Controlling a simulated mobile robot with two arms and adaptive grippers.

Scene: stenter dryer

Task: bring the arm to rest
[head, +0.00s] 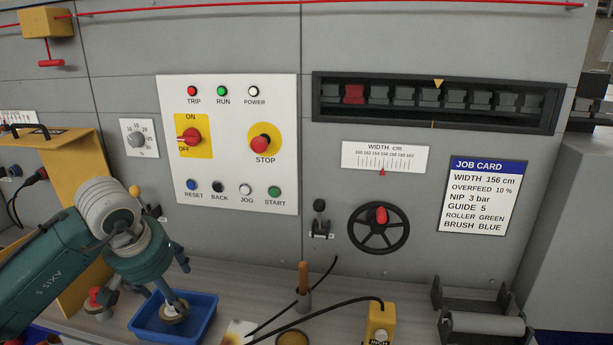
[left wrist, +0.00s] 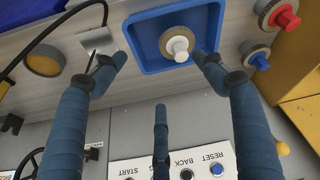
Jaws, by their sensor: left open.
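My left arm (head: 40,275) comes in from the left in the head view. Its gripper (head: 178,278) points down over the blue tray (head: 207,325), in front of the control panel. In the left wrist view the gripper (left wrist: 160,65) has its blue fingers spread wide with nothing between their tips. A round brush-like piece with a white knob (left wrist: 178,46) lies in the blue tray (left wrist: 148,63), beyond the fingers and apparently apart from them. My right gripper is in neither view.
Pieces with a red knob (left wrist: 285,18) and a blue knob (left wrist: 260,60) stand beside the tray. A wooden-handled tool (head: 303,280), a yellow pendant (head: 380,320) with a black cable and a roller stand (head: 482,325) are to the right. A yellow bracket (head: 75,200) stands at left.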

